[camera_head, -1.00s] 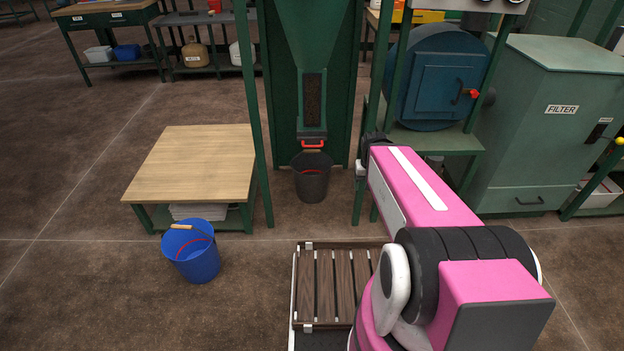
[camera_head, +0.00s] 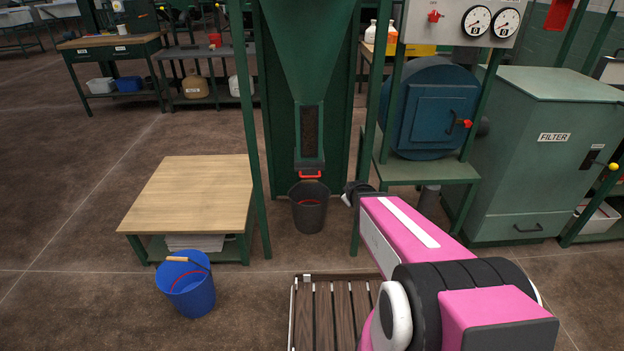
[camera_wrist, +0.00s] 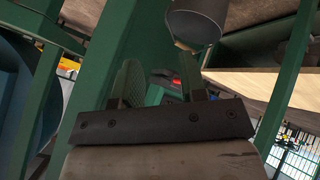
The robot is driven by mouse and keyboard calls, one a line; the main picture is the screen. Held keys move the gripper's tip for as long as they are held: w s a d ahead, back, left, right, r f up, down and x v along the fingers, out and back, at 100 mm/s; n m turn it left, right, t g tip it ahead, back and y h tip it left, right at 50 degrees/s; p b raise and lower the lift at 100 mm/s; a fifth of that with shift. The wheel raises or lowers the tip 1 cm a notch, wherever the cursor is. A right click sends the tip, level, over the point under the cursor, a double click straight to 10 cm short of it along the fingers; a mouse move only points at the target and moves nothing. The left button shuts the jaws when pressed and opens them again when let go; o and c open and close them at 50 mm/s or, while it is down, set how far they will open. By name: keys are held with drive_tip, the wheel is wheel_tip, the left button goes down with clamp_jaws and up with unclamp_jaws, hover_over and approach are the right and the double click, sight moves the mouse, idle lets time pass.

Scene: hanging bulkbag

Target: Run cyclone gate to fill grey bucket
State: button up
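The green cyclone (camera_head: 309,50) hangs at the centre back of the head view, with a dark window down its outlet. Its gate has a red handle (camera_head: 310,176) at the bottom; a red part also shows beyond my fingers in the wrist view (camera_wrist: 164,73). The grey bucket (camera_head: 309,212) stands on the floor under the outlet, and it also shows at the top of the wrist view (camera_wrist: 196,25). My gripper (camera_head: 350,192) is right of the bucket, its fingertips unclear there. In the wrist view my gripper (camera_wrist: 162,82) has its fingers apart, with nothing seen held.
A blue bucket (camera_head: 187,287) stands front left beside a low wooden-topped table (camera_head: 190,195). Green posts flank the cyclone, one close to my gripper. A slatted wooden platform (camera_head: 335,310) lies in front. A blue drum (camera_head: 432,105) and filter cabinet (camera_head: 550,150) stand right.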

drive_tip(key=w+a+f+n+t+y, duration=0.2)
drive_tip(key=w+a+f+n+t, duration=0.1)
drive_tip(key=w+a+n+t, duration=0.35)
drive_tip(key=n+t+y, duration=0.3)
drive_tip(key=n+y, duration=0.4)
drive_tip(key=n, duration=0.2)
approach(312, 177)
drive_tip(key=x, duration=1)
drive_tip(key=shift+w+f, duration=0.2)
drive_tip(key=shift+w, duration=0.1)
clamp_jaws()
